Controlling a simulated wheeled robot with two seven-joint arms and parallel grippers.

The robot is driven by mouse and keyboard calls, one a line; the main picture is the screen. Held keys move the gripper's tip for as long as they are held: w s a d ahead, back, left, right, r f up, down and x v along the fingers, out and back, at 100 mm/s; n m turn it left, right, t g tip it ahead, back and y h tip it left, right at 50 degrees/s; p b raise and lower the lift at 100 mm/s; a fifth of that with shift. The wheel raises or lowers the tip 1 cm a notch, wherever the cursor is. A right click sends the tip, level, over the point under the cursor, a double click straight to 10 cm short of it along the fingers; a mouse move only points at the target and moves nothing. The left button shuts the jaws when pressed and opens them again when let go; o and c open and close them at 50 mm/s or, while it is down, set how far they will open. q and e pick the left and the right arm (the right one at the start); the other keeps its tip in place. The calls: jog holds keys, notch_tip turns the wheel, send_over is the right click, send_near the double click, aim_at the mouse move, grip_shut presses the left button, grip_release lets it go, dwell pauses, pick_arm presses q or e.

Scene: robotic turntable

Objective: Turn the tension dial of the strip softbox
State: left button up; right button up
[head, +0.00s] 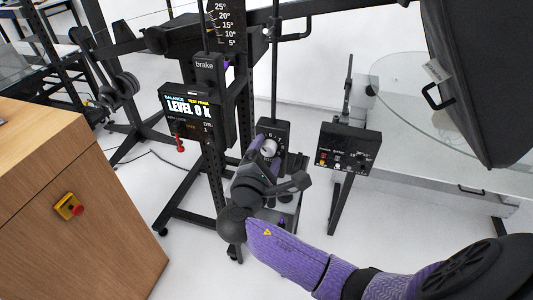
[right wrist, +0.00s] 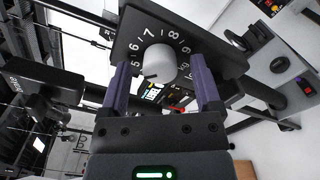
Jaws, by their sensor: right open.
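The tension dial is a light grey round knob (head: 269,147) on a black panel, in the middle of the head view. In the right wrist view the knob (right wrist: 159,63) is ringed by white numbers. My right gripper (head: 272,160) is at the dial, its fingers pointing to the panel. In the right wrist view its two purple fingers (right wrist: 161,72) are open, one on each side of the knob, with visible gaps. The large black softbox (head: 475,75) hangs at the upper right. My left gripper is not in view.
A display box (head: 193,112) reading "LEVEL" stands left of the dial, below a "brake" block (head: 207,68). A black control box (head: 348,148) is to its right. A wooden cabinet (head: 100,215) fills the lower left. A round glass table (head: 425,95) stands behind.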

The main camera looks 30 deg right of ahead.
jog(key=v, duration=1)
jog(key=shift+b, duration=0.45)
jog(key=s+f+g+y+b, duration=0.3)
jog(key=f+y+b, duration=0.15)
jog(key=f, duration=1.45)
jog(key=s+f+g+y+b, duration=0.25)
jog(key=f+y+b, duration=0.2)
jog(key=f, duration=1.35)
jog(key=s+f+m+g+y+b, duration=0.2)
jog(key=s+f+m+b, duration=0.2)
jog(key=s+f, duration=0.7)
jog(key=s+d+f+m+g+y+b, duration=0.1)
jog(key=s+f+m+g+y+b, duration=0.1)
jog(key=s+f+m, duration=0.6)
jog(key=s+f+g+b, duration=0.1)
jog(key=s+f+b, duration=0.1)
jog(key=s, duration=0.5)
jog(key=shift+s+f+g+b, duration=0.15)
jog(key=shift+f+g+b, duration=0.2)
jog(key=shift+f, duration=0.35)
